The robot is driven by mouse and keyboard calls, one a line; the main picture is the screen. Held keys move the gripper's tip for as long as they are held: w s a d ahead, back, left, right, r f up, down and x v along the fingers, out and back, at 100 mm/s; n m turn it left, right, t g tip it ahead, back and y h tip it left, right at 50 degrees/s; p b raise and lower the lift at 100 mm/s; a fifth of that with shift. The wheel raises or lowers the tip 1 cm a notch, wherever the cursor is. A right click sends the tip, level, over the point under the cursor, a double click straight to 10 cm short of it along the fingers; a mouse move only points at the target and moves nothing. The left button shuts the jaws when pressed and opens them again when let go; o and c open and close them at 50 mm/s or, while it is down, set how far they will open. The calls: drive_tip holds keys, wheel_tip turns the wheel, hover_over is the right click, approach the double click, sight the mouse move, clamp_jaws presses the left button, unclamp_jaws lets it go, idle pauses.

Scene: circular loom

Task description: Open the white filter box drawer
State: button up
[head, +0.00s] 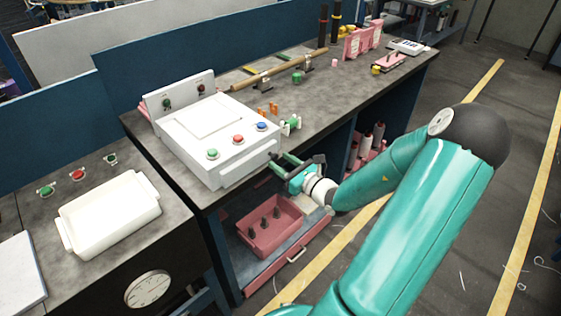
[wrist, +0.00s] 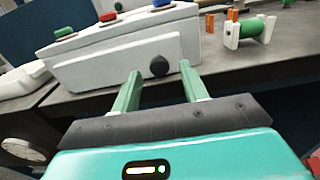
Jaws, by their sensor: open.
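The white filter box (head: 200,133) sits on the dark workbench, with green, red and blue buttons on its sloped top. Its drawer front (wrist: 105,69) is a pale rectangular panel with a round black knob (wrist: 159,66). The drawer front also shows in the head view (head: 243,172). My gripper (head: 281,159) is in front of the box at the bench edge. In the wrist view my gripper (wrist: 160,72) is open, with one green finger on each side of the knob. I cannot tell whether the fingers touch the knob.
A green spool on a white stand (head: 290,125) and small orange pieces (head: 268,110) stand right of the box. A white tray (head: 110,217) is on the nearer bench at left. A pink bin (head: 270,228) sits below the bench. A wooden rod (head: 278,72) lies behind.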

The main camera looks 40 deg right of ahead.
drive_tip(key=shift+w, duration=0.65)
clamp_jaws()
